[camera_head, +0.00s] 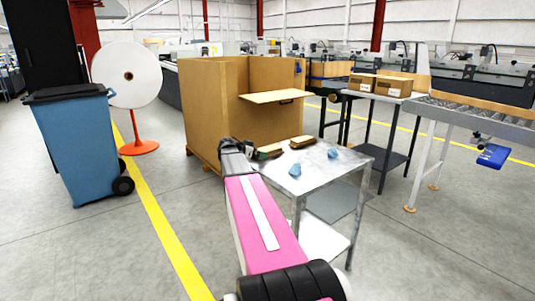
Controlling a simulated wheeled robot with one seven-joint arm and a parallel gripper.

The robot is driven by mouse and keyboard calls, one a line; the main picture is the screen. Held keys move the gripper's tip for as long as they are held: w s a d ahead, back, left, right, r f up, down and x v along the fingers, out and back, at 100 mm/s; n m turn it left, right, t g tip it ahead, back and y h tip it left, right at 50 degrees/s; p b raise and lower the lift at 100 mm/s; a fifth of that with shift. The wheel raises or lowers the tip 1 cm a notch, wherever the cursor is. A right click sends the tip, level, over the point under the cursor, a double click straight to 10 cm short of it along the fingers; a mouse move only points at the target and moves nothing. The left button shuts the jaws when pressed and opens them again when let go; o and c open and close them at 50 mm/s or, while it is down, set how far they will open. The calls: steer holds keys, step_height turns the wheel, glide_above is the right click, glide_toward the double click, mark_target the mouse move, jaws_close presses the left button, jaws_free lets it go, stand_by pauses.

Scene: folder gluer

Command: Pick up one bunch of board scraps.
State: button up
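Two brown bunches that look like board scraps lie on the metal table (325,174). One bunch (302,142) lies at its back edge. The other bunch (268,153) lies at its back left corner, close to the right of my gripper. My pink arm reaches up from the bottom of the picture. My grey gripper (228,145) is at the table's left end, in front of the big cardboard box. Its fingers are too small and dark to tell whether they are open, shut or holding something.
Two blue crumpled pieces (295,169) (332,153) lie on the table. A large cardboard box (213,105) with a flap stands behind it. A blue wheeled bin (78,150) stands left. A roller conveyor (480,118) is at the right. Floor between bin and table is clear.

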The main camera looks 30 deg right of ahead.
steer(key=shift+d+f, duration=0.15)
steer(key=shift+d, duration=0.25)
steer(key=c, duration=1)
